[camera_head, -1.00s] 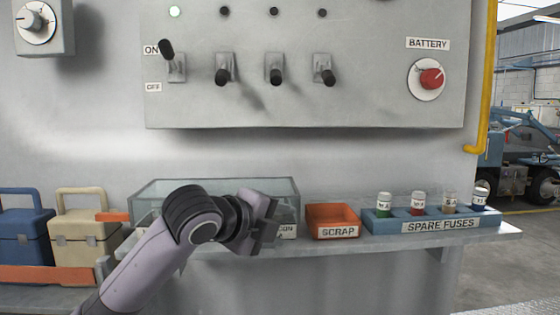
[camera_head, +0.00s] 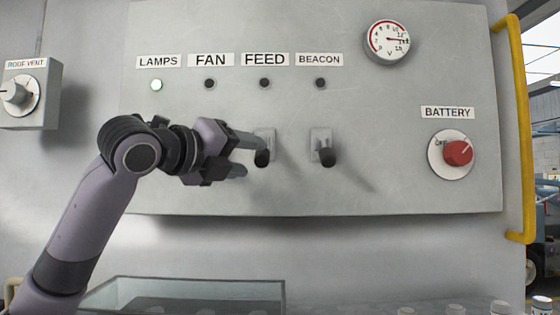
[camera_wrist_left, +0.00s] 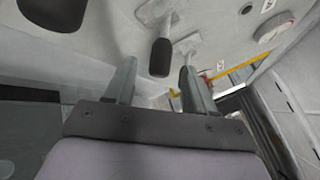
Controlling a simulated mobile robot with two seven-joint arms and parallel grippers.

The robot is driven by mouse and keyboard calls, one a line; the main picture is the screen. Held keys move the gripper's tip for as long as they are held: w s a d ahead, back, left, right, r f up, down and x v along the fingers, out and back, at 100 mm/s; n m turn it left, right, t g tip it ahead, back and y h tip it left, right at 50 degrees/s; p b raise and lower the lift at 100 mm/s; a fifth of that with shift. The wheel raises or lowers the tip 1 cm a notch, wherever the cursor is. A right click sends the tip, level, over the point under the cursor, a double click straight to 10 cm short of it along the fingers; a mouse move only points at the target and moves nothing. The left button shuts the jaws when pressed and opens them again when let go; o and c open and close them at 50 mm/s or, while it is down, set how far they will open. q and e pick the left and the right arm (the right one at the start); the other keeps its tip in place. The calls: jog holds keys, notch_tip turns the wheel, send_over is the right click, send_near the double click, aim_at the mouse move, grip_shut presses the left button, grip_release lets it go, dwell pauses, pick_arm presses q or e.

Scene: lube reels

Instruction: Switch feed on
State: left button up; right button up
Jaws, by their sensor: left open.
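The FEED label (camera_head: 265,59) sits above a dark indicator (camera_head: 264,83) on the grey panel. Below it, the feed lever (camera_head: 262,158) has a black handle that hangs down. My left gripper (camera_head: 247,156) is open, with its fingertips at this lever. In the left wrist view, a black handle, apparently the feed lever (camera_wrist_left: 160,57), shows beyond and between the two fingers (camera_wrist_left: 157,85). I cannot tell whether they touch it. The lamps and fan levers are hidden behind my gripper and arm in the head view. My right gripper is not in view.
The beacon lever (camera_head: 325,155) hangs down close to the right. The lamps indicator (camera_head: 156,85) is lit green. A red battery knob (camera_head: 458,153), a gauge (camera_head: 386,42) and a yellow pipe (camera_head: 515,130) are farther right. A glass-sided box (camera_head: 190,285) is below.

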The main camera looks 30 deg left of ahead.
aim_at(268, 158)
pick_arm(q)
jog(key=shift+w+d+b, duration=0.2)
jog(key=shift+w, duration=1.5)
jog(key=shift+w+d+b, duration=0.15)
jog(key=shift+w+b, duration=0.05)
jog(key=shift+w, duration=1.45)
jog(key=shift+c, duration=0.4)
grip_shut()
